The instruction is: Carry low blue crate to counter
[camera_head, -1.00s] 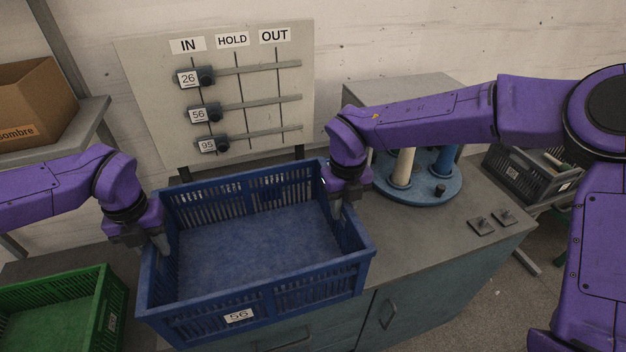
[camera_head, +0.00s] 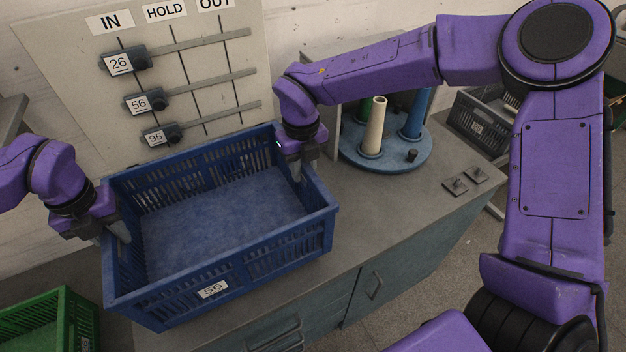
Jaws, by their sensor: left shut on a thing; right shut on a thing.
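The low blue crate (camera_head: 262,256), with a label reading 56 on its front wall, is at the centre left. It looks empty. It is over the grey counter (camera_head: 385,219); I cannot tell whether its base touches the top. My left gripper (camera_head: 116,232) is shut on the crate's left wall. My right gripper (camera_head: 300,170) is shut on its right wall near the back. The fingertips are partly hidden by the crate walls.
A board (camera_head: 75,60) with sliders and IN, HOLD, OUT labels stands behind the crate. A green crate (camera_head: 50,318) is lower left, a grey crate (camera_head: 480,120) far right.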

